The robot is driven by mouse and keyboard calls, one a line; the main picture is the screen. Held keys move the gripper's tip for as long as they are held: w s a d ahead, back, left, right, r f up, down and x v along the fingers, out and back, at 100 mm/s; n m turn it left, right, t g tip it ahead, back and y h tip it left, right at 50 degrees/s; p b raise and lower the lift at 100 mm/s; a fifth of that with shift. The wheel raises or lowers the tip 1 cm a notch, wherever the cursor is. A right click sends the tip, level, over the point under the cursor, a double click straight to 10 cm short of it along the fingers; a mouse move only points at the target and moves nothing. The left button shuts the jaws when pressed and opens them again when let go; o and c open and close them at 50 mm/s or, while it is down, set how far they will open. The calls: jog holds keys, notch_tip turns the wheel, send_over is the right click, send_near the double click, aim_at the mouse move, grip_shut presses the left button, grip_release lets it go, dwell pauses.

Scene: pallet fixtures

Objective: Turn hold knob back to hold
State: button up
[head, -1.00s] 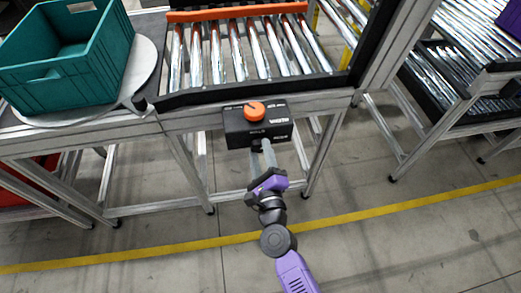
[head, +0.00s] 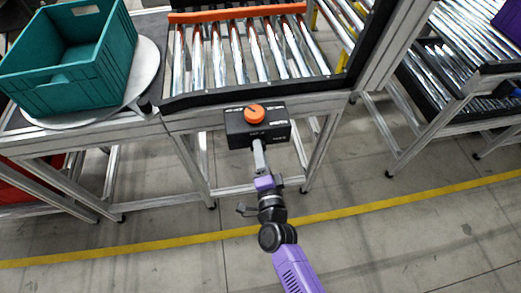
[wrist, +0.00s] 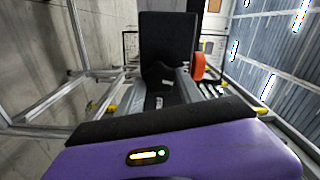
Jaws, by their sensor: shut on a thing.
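A black control box (head: 258,127) hangs on the front rail of the conveyor frame. An orange knob (head: 255,114) with a dark pointer sits on its top; it also shows in the wrist view (wrist: 198,66). The labels are too small to read. My gripper (head: 258,145) reaches the box's lower front, below the orange knob and apart from it. In the wrist view the fingers (wrist: 170,88) are shut on a small dark knob (wrist: 157,77) at the box's front. That knob is mostly hidden by the fingers, so its exact angle cannot be told.
The roller conveyor (head: 250,88) stands behind the box. A teal crate (head: 70,75) rests on a round plate (head: 148,72) at the left. Frame legs stand below and beside the box. The floor with a yellow line (head: 340,214) is clear in front.

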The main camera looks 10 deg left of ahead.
jog(key=shift+n+p, duration=0.4)
jog(key=shift+n, duration=0.7)
jog(key=o, duration=1.4)
jog(key=shift+s, duration=0.1)
jog(key=shift+v, duration=3.85)
